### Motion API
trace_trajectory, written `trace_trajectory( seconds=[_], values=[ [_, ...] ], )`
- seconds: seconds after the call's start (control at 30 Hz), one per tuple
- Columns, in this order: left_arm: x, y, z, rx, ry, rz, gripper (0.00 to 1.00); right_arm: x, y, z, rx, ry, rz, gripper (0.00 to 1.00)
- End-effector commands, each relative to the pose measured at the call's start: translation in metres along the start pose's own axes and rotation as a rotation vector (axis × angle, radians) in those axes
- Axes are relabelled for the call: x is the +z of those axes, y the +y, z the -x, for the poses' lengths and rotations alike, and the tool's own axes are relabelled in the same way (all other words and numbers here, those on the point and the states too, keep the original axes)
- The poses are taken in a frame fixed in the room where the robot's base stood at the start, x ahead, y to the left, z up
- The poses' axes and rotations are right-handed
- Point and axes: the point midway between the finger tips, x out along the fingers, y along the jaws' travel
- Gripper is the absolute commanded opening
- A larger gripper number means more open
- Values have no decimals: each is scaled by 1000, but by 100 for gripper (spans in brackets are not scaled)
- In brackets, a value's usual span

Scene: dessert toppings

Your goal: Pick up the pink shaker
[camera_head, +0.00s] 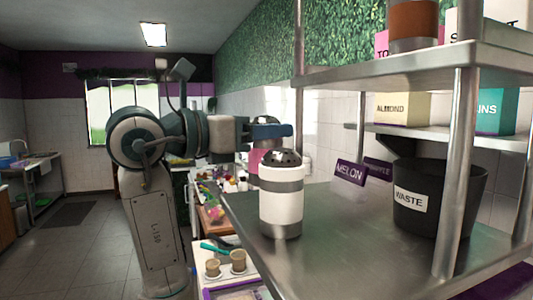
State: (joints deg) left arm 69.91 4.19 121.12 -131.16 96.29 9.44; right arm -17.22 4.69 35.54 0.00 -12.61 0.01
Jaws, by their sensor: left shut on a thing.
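My left gripper (272,131) reaches in from the left at the shelf's near-left corner, its blue fingers shut on the pink shaker (254,158). Only a strip of the pink shaker's pink side shows, just under the fingers; the rest is hidden behind a white shaker and the gripper. The white shaker (281,206), with a grey band and a dark perforated top, stands upright on the metal shelf (340,235), in front of the pink one. I cannot tell whether the pink shaker touches the shelf. My right gripper is not in view.
A black waste bin (456,200) stands on the shelf at the right, behind a metal post (456,170). An upper shelf (420,58) hangs above. A counter with two small cups (238,261) lies below left. The shelf's middle is clear.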

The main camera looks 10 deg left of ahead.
Motion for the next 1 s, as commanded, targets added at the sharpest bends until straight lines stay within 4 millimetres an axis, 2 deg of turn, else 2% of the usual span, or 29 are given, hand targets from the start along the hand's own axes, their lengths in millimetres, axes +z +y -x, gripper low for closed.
trace_trajectory(
  seconds=[0.03,0.2,0.4,0.5,0.73,0.9,1.0],
  values=[
    [-5,-5,14,6,-6,-11,24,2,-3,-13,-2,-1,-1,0],
    [-2,-20,54,8,-6,-12,24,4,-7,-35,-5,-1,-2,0],
    [4,-40,101,7,-5,-9,24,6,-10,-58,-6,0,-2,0],
    [6,-47,118,7,-4,-7,24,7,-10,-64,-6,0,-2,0],
    [11,-56,139,4,-2,-4,24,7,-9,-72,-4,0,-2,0],
    [13,-58,142,0,-1,-3,24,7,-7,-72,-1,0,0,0],
    [23,-57,139,-12,-1,-1,24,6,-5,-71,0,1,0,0]
  ],
)
